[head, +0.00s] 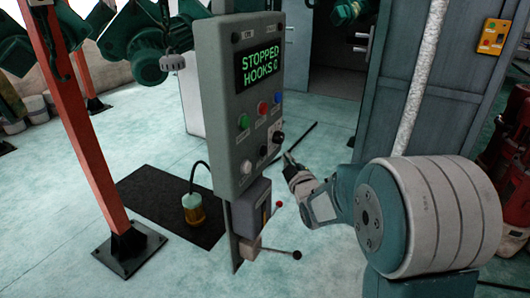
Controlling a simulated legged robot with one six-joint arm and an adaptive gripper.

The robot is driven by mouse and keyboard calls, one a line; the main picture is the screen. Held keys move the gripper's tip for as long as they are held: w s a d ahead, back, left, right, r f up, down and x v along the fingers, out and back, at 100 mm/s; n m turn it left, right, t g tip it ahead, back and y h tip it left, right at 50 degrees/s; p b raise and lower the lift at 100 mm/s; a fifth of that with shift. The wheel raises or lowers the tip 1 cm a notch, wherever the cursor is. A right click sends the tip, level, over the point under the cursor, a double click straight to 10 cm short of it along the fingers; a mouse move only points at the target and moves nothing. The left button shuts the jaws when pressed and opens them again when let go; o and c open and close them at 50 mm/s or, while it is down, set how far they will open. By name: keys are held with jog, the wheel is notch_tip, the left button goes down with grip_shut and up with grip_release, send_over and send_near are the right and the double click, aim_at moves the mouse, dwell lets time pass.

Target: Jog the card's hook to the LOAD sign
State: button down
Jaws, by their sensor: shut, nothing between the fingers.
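A grey control panel (240,110) stands in the middle of the head view. Its green display (261,66) reads "STOPPED" and "HOOKS" with a character that looks like 0. Below it are a green button (244,122), a red button (263,108), a blue button (278,97), a white button (246,167) and black knobs (277,137). My gripper (289,157) is shut and empty, just right of the panel's lower knobs; I cannot tell whether it touches. A dark hook (62,66) hangs by the red post at left. I cannot make out the card or LOAD sign.
A red post (82,130) stands left on a dark base plate. A lever with a black knob (296,254) juts out below the panel. A blue-grey cabinet (420,90) stands at right.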

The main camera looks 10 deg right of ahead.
aim_at(264, 151)
jog(key=shift+w+a, duration=0.6)
jog(key=shift+a, duration=0.2)
jog(key=shift+w+a, duration=0.55)
jog(key=shift+a, duration=0.25)
jog(key=shift+w+a, duration=0.2)
jog(key=shift+a, duration=0.1)
